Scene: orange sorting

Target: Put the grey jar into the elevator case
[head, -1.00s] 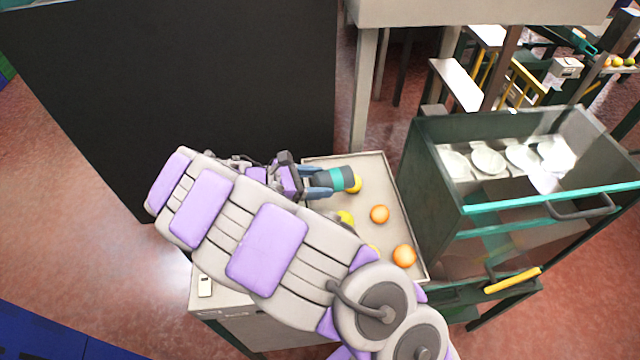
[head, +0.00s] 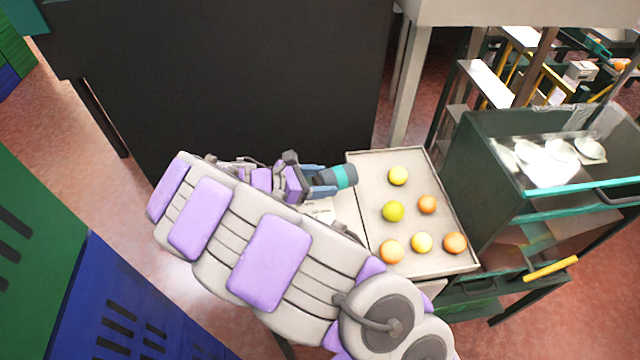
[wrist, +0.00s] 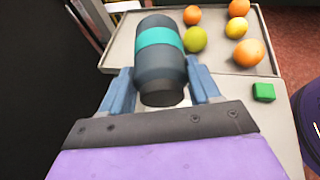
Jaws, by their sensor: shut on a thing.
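The grey jar (head: 340,176) has a teal band around it. My gripper (head: 318,179) is shut on it and holds it at the left edge of the tray in the head view. In the wrist view the jar (wrist: 160,65) lies between the two blue fingers of my gripper (wrist: 161,88), with its dark end toward the camera. The elevator case is not clearly identifiable in these frames.
A pale tray (head: 364,165) on a table holds several oranges and yellow-green fruits. A green cabinet (head: 470,165) with plates stands to its right. A black panel (head: 230,80) is behind my arm. Green (head: 45,215) and blue (head: 125,310) crates stand at left. A small green block (wrist: 263,92) lies beside the tray.

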